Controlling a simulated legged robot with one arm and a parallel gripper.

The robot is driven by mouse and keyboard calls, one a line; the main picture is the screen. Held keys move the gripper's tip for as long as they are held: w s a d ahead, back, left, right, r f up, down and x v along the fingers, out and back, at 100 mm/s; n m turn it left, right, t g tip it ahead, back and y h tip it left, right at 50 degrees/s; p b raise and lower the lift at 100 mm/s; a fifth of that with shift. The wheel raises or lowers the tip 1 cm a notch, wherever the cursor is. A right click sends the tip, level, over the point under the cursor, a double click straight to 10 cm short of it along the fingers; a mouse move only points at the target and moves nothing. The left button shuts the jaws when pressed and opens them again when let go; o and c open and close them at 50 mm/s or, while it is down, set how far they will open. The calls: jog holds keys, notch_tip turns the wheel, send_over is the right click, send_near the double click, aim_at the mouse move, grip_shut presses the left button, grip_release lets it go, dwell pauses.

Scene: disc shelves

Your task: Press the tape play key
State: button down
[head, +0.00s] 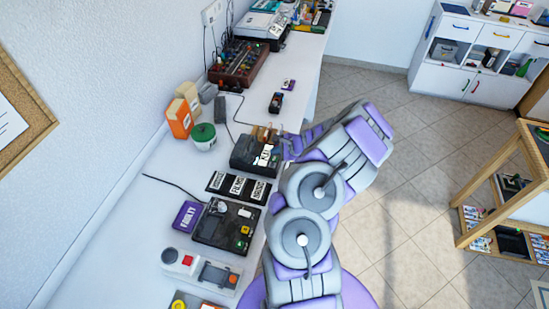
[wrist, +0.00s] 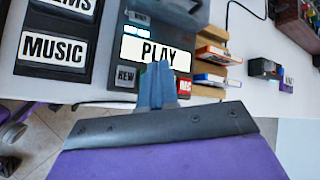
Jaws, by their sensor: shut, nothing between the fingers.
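The tape player (head: 248,157) is a dark box on the white bench in the head view. In the wrist view its white key marked PLAY (wrist: 176,54) is at the upper middle, with a grey REW key (wrist: 126,76) at its lower left and a red REC key (wrist: 184,86) at its lower right. My gripper (wrist: 155,68) is shut and empty. Its blue-grey fingertips overlap the lower edge of the PLAY key in the wrist view. I cannot tell whether they touch it. In the head view my gripper (head: 287,146) is at the right side of the player.
A dark rack labelled MUSIC (wrist: 54,47) stands left of the player in the wrist view. Wooden slots with cassettes (wrist: 212,56) stand right of it.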

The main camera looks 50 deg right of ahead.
aim_at(276, 160)
jog(key=shift+r+p, duration=1.75)
jog(key=shift+r, duration=0.5)
jog(key=shift+f, duration=0.1)
